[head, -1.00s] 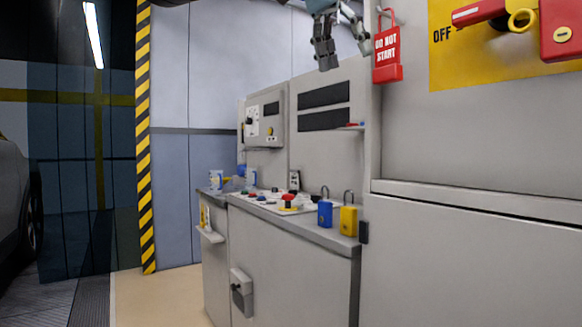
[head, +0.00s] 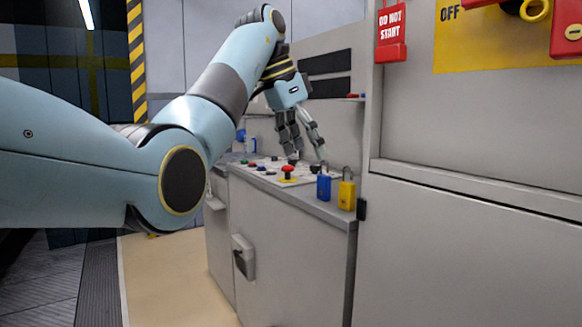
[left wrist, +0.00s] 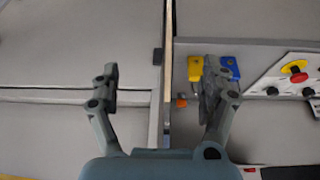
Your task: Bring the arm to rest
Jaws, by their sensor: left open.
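My left gripper (head: 307,160) is in the head view, hanging fingers down over the control desk, close behind the red mushroom button. It is open and nothing shows between its fingers. In the left wrist view its two fingers (left wrist: 158,82) stand wide apart, with the cabinet edge between them below. My left arm crosses the left half of the head view and hides part of the desk's back panel. My right gripper is not in view.
A blue padlock (head: 324,187) and a yellow padlock (head: 346,195) stand at the desk's front right edge. The red mushroom button (head: 288,172) is on the desk panel (head: 262,171). A red "DO NOT START" lock (head: 390,35) hangs on the tall cabinet (head: 455,240) at right.

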